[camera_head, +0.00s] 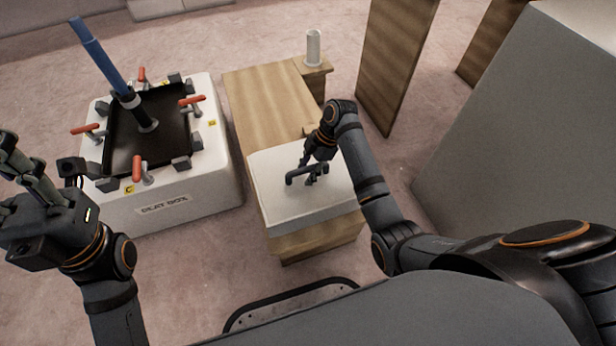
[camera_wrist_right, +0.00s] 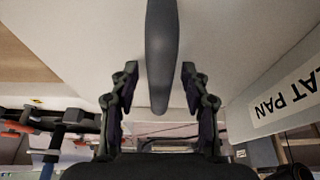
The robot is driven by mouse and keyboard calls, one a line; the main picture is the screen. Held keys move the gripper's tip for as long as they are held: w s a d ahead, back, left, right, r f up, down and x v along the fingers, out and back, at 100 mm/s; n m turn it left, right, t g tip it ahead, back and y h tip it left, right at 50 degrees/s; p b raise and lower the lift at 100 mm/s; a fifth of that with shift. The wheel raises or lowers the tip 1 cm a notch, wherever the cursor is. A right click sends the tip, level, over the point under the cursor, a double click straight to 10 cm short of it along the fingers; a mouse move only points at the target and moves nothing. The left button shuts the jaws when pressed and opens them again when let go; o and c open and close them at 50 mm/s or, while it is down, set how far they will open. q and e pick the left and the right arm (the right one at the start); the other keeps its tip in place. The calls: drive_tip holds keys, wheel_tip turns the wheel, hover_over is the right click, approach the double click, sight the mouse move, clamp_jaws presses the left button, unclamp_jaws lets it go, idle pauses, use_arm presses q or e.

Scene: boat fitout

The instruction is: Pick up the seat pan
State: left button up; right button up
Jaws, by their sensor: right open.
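The seat pan (camera_head: 278,208) is a pale, flat slab lying on the near end of a wooden bench (camera_head: 262,92). A dark bar handle (camera_head: 299,178) stands on its top. My right gripper (camera_head: 310,171) is down at this handle. In the right wrist view the handle (camera_wrist_right: 162,60) runs between the two fingers of the open right gripper (camera_wrist_right: 160,80), with a gap on each side. A label reading "AT PAN" (camera_wrist_right: 285,98) shows on the pan's side. My left gripper (camera_head: 28,170) is raised at the left edge; its finger opening is unclear.
A white box (camera_head: 190,205) with a dark recessed top, red-handled clamps and a blue-handled pole stands left of the bench. A pale cylinder (camera_head: 313,47) stands at the bench's far end. Wooden panels (camera_head: 395,60) and a large grey block (camera_head: 520,130) stand right.

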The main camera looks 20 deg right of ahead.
drive_tip(key=shift+c, duration=0.3)
clamp_jaws()
idle(0.3)
